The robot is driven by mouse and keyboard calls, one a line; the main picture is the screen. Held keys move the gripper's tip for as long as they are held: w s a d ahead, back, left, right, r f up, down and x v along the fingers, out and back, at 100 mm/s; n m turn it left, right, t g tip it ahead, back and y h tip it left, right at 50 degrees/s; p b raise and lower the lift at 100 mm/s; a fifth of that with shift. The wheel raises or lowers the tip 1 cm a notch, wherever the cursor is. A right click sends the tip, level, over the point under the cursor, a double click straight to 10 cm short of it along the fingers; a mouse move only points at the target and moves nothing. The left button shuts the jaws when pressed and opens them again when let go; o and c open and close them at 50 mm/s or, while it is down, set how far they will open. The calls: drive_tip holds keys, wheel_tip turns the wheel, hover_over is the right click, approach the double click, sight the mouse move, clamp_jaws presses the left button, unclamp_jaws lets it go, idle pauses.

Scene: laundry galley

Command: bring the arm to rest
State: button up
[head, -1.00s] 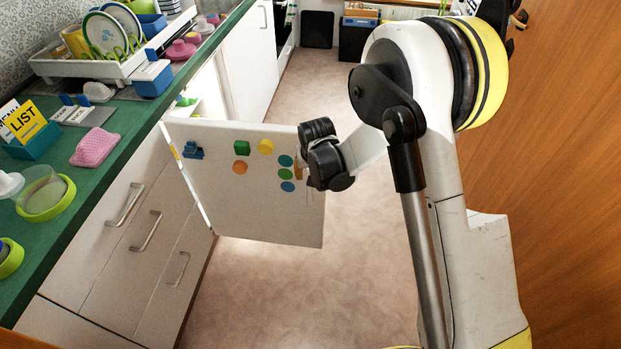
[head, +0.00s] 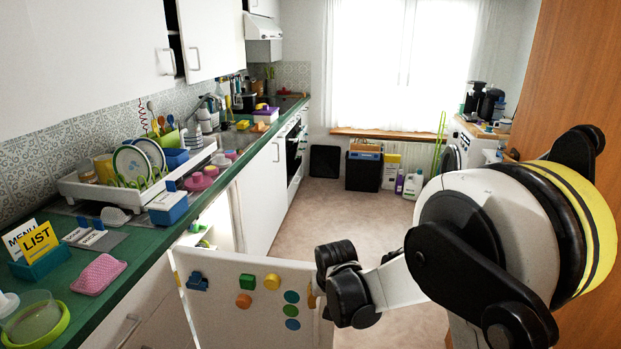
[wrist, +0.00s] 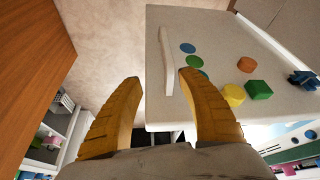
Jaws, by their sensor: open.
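My arm (head: 500,230) reaches from the right of the head view towards an open white cabinet door (head: 235,325). My gripper (wrist: 160,82) is open and empty in the wrist view, its two yellow fingers apart. The door's pale handle (wrist: 167,62) shows beyond the fingers, close to the right fingertip; I cannot tell whether they touch. In the head view my black wrist hides most of the gripper, and only a bit of yellow shows beside the door's edge.
The door stands out from the counter (head: 150,240) into the aisle and carries several coloured magnets. The counter holds a dish rack (head: 85,192), a pink sponge (head: 98,274) and a list holder (head: 42,264). A wooden panel (head: 575,90) stands close on the right.

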drive_tip(key=s+d+r+t, duration=0.1)
drive_tip(key=s+d+r, duration=0.45)
drive_tip(key=r, duration=0.25)
drive_tip(key=s+d+r, duration=0.4)
drive_tip(key=s+r, duration=0.3)
drive_tip(key=s+d+r, duration=0.1)
drive_tip(key=s+d, duration=0.1)
drive_tip(key=s, duration=0.5)
drive_tip(key=s+d+r+m+t, duration=0.1)
drive_tip(key=s+d, duration=0.2)
drive_tip(key=s, duration=0.4)
drive_tip(key=shift+r+t, duration=0.3)
drive_tip(key=shift+r, duration=0.05)
